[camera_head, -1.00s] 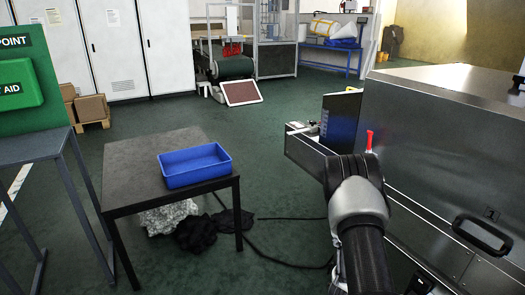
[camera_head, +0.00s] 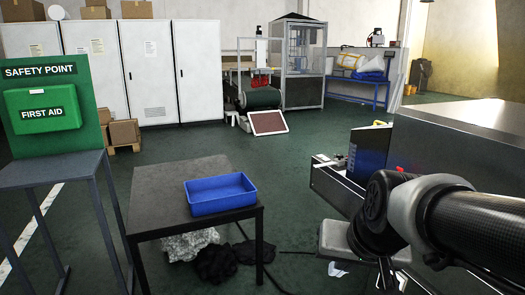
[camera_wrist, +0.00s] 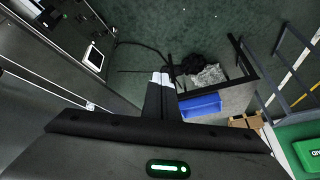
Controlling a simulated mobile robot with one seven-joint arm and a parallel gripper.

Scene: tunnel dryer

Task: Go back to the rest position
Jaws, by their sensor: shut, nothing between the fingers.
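My gripper (camera_wrist: 160,78) shows in the wrist view with its dark fingers together and pale tips, nothing between them. It points down over the green floor. In the head view my arm comes in from the right edge, bent, in front of the dryer (camera_head: 462,150), and the fingers are hard to make out there. The blue bin (camera_head: 222,205) sits on the dark table (camera_head: 158,190), left of and apart from my arm. The bin also shows in the wrist view (camera_wrist: 200,106), right of the fingers.
A green first-aid stand (camera_head: 45,110) is at the left. Dark and grey cloth heaps (camera_head: 215,262) lie under the table. The floor between the table and the conveyor is clear.

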